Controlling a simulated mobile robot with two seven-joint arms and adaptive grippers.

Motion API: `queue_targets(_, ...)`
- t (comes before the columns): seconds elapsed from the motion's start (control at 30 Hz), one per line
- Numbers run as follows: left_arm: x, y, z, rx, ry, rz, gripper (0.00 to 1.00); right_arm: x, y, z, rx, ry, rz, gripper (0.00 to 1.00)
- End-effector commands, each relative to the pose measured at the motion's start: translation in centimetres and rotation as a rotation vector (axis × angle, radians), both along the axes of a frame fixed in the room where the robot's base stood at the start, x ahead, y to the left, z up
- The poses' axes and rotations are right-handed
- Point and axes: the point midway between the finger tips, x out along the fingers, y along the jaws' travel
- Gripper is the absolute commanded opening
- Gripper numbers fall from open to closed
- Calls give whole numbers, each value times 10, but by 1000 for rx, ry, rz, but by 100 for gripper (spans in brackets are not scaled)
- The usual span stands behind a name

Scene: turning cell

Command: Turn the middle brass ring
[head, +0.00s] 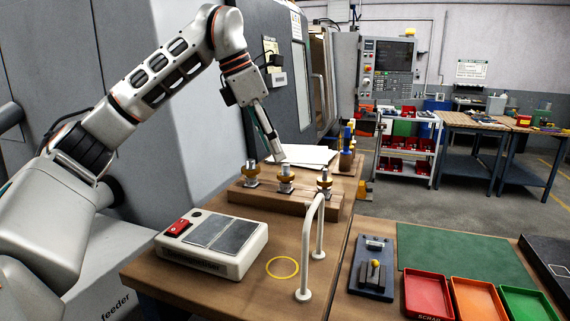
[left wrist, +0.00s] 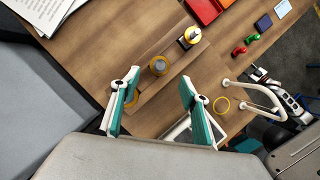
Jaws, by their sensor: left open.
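Three brass rings sit on upright metal posts in a row on a wooden block (head: 270,198). The middle brass ring (head: 286,179) also shows in the left wrist view (left wrist: 158,66). Another ring (head: 252,173) is at its left and one (head: 325,184) at its right. My left gripper (head: 276,156) is open and points down, above and just behind the middle post in the head view. In the left wrist view its teal-padded fingers (left wrist: 161,103) are wide apart, with nothing between them; the middle ring lies beyond them. The left finger partly hides the end of the block.
A white scale-like box (head: 212,243) stands in front of the block. A white bent handle (head: 309,245) rises at the right, beside a yellow circle (head: 283,267) on the table. Papers (head: 305,155) lie behind. Trays (head: 428,295) stand at the lower right.

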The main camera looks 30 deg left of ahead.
Motion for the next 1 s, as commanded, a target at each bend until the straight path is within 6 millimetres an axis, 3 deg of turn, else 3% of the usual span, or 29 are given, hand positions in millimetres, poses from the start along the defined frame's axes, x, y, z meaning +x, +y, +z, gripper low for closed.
queue_targets(0.3,13,-11,-42,0,2,-2,45,-3,5,-1,10,5,-2,45)
queue_targets(0.77,17,-14,-53,-1,-1,0,45,3,2,2,7,-3,-8,45)
queue_targets(0.9,17,-14,-53,-1,-1,0,12,3,1,2,5,-4,-6,45)
queue_targets(0.93,17,-14,-53,-1,-1,0,7,3,1,2,4,-4,-5,45)
queue_targets(1.0,17,-14,-53,0,0,0,7,3,0,2,2,-3,-4,45)
